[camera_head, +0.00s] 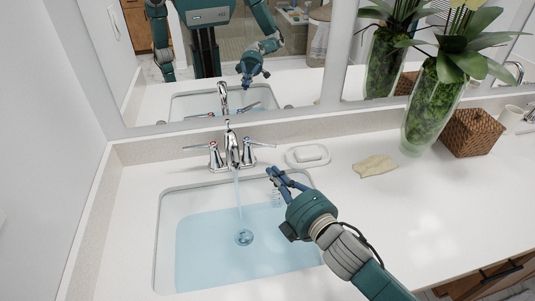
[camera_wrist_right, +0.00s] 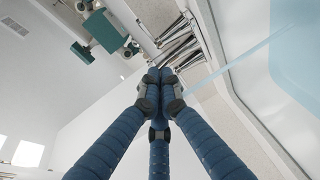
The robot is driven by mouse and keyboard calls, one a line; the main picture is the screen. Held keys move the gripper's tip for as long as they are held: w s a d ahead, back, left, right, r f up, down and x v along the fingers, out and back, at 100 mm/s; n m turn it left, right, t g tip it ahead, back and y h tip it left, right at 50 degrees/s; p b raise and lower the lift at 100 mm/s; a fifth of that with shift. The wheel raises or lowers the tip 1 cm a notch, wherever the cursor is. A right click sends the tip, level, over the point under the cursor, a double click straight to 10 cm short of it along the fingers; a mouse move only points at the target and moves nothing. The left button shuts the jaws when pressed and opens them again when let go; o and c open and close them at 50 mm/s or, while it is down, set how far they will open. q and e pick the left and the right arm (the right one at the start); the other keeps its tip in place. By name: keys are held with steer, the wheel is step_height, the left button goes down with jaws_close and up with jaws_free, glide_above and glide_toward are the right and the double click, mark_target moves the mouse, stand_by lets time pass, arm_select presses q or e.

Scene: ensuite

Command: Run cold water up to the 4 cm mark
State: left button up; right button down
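The faucet (camera_head: 232,150) stands behind the sink (camera_head: 165,215), with a thin stream (camera_head: 238,195) falling from its spout. Its left handle (camera_head: 213,155) has a red mark, and its right handle (camera_head: 250,153) has its lever pointing right. Pale blue water (camera_head: 205,250) covers the basin floor around the drain. Small scale marks (camera_head: 277,194) show on the back right wall, too small to read. My right gripper (camera_head: 274,174) is over the sink's back right edge, apart from the right handle. In the right wrist view its fingers (camera_wrist_right: 160,80) meet, empty.
A soap dish (camera_head: 307,157) with soap and a beige cloth (camera_head: 375,166) lie right of the faucet. A plant vase (camera_head: 430,105) and a woven basket (camera_head: 470,132) stand farther right. The mirror (camera_head: 300,95) rises behind the counter; the front right counter is clear.

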mark_target(275, 145)
steer(key=w+a+f+p, duration=0.1)
steer(key=w+a, duration=0.1)
steer(key=w, duration=0.7)
steer(key=shift+w+f+p, duration=0.25)
steer(key=shift+w+p, duration=0.05)
steer(key=shift+p, duration=0.1)
steer(key=shift+w+d, duration=0.4)
steer(key=shift+d, duration=0.05)
steer(key=shift+w+d, duration=0.3)
steer(key=shift+w, duration=0.15)
steer(key=shift+w+d, duration=0.25)
steer(key=shift+w, duration=0.3)
steer(key=shift+w+d, duration=0.25)
steer(key=shift+w, duration=0.3)
steer(key=shift+d, duration=0.1)
